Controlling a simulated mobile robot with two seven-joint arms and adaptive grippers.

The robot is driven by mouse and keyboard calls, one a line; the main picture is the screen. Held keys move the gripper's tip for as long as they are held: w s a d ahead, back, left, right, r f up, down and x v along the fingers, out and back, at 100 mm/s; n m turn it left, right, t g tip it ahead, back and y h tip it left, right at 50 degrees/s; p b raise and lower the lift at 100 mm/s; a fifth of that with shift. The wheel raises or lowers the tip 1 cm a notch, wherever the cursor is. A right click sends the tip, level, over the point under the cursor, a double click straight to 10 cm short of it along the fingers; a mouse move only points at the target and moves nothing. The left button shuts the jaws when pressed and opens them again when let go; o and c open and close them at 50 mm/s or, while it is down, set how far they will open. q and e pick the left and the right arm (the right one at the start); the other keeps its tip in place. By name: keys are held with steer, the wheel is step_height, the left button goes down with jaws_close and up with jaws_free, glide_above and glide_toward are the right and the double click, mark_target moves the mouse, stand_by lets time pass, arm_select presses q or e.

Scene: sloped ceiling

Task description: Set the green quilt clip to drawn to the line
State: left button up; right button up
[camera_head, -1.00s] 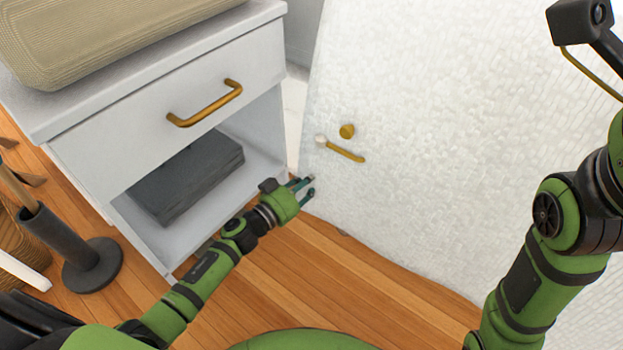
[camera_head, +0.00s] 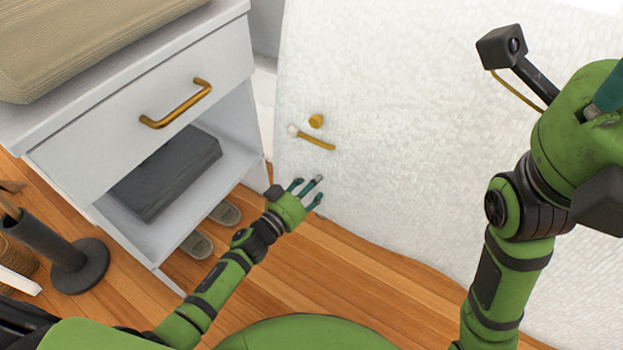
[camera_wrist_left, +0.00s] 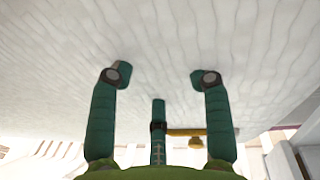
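A white quilted sheet (camera_head: 420,130) hangs at the middle and right, and fills most of the left wrist view (camera_wrist_left: 160,60). On it, near its left edge, are a short yellow lever with a white end (camera_head: 317,141) and a yellow knob (camera_head: 316,121) just above. No clearly green clip shows. My left gripper (camera_head: 309,187) is open and empty, below the lever and apart from it. In the left wrist view its fingers are spread, with the lever (camera_wrist_left: 184,132) and knob (camera_wrist_left: 195,142) beyond them. My right gripper (camera_head: 608,95) is cut off at the right edge.
A white nightstand (camera_head: 95,125) with a brass handle (camera_head: 176,105) stands left, a grey box (camera_head: 165,175) on its shelf. Slippers (camera_head: 197,244) lie beneath. A dark stand (camera_head: 75,265) is at far left. Wooden floor (camera_head: 330,270) is clear below the quilt.

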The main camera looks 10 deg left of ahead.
arm_select(q)
steer(key=shift+a, duration=0.2)
steer(key=v, duration=1.2)
steer(key=shift+w+d, duration=0.1)
